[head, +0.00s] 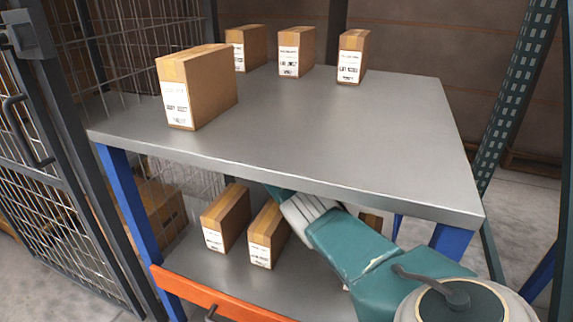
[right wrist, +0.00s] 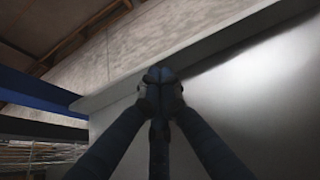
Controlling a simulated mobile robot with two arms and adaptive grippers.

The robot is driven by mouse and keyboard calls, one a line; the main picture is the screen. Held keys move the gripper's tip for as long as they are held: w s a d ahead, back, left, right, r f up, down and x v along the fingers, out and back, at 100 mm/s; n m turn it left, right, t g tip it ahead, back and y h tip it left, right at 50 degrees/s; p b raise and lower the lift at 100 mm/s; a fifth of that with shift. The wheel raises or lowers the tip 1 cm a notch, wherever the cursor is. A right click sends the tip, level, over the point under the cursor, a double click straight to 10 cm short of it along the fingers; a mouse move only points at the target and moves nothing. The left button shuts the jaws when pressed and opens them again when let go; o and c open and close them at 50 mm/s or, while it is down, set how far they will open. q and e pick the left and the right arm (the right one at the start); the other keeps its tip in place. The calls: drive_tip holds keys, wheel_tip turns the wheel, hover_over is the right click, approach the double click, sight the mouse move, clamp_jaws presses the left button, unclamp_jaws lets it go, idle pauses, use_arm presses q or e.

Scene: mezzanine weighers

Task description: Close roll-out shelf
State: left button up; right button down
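The roll-out shelf (head: 190,262) is the lower grey deck under the grey top deck (head: 330,130). Its orange front rail (head: 225,300) stands in front of the left blue post, with a dark handle (head: 211,313) at the bottom edge of the head view. My right arm reaches in from the lower right and passes under the top deck, which hides its gripper in the head view. In the right wrist view the right gripper (right wrist: 161,77) has its fingertips together, close to a smooth grey surface; I see nothing between them. Contact is unclear. My left gripper is out of view.
Several labelled cartons (head: 197,88) stand on the top deck. Two cartons (head: 226,218) stand on the lower deck left of my arm, and part of another (head: 371,219) shows behind it. A mesh gate (head: 60,220) is at left, a green upright (head: 515,95) at right.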

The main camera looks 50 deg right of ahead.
drive_tip(key=shift+w+r, duration=0.2)
drive_tip(key=shift+r, duration=0.3)
drive_tip(key=shift+s+a+r, duration=0.2)
drive_tip(key=shift+s+a, duration=0.25)
drive_tip(key=shift+a, duration=0.25)
drive_tip(key=v, duration=1)
drive_tip(key=shift+s+f, duration=0.15)
drive_tip(key=shift+f, duration=0.1)
